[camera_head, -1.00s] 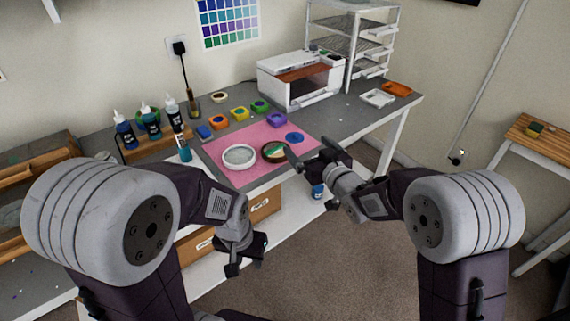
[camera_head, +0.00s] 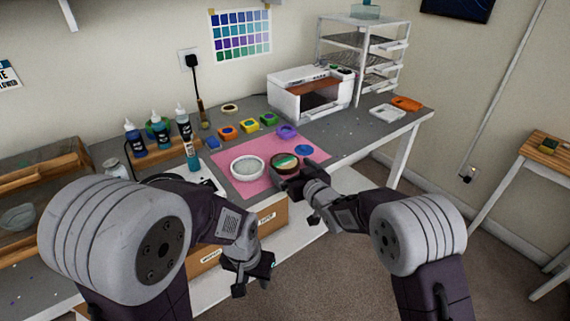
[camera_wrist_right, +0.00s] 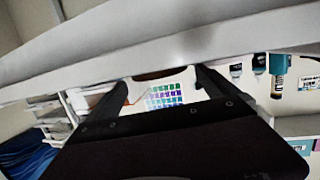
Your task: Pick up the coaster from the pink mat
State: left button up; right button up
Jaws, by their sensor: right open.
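The coaster (camera_head: 285,161), round with a brown rim and a green and white top, lies on the pink mat (camera_head: 238,186) near its front edge. My right gripper (camera_head: 290,181) is open at the coaster's near side, and its fingers partly cover the rim. In the right wrist view, the open fingers (camera_wrist_right: 162,88) stand on both sides of a thin dark brown edge, which may be the coaster; touch cannot be told. My left gripper (camera_head: 252,277) hangs low in front of the bench, away from the mat; its jaw opening is unclear.
A white round dish (camera_head: 247,168) stands just left of the coaster. A blue disc (camera_head: 304,150) lies at its right. Small coloured pots line the mat's back edge. A teal bottle (camera_head: 192,155) stands left of the mat. A white printer-like machine (camera_head: 310,95) stands behind.

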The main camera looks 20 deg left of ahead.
aim_at(288, 164)
jog(key=x, duration=0.3)
jog(key=shift+f, duration=0.1)
jog(key=shift+d, duration=0.1)
jog(key=c, duration=1.2)
jog(key=shift+o, duration=0.2)
jog(key=shift+r+p, duration=0.5)
jog(key=shift+r, duration=1.9)
jog(key=w+d+r+p, duration=0.4)
jog(key=w+d+r, duration=0.2)
jog(key=d, duration=0.3)
jog(key=shift+w+r, duration=0.2)
jog(key=shift+w, duration=0.4)
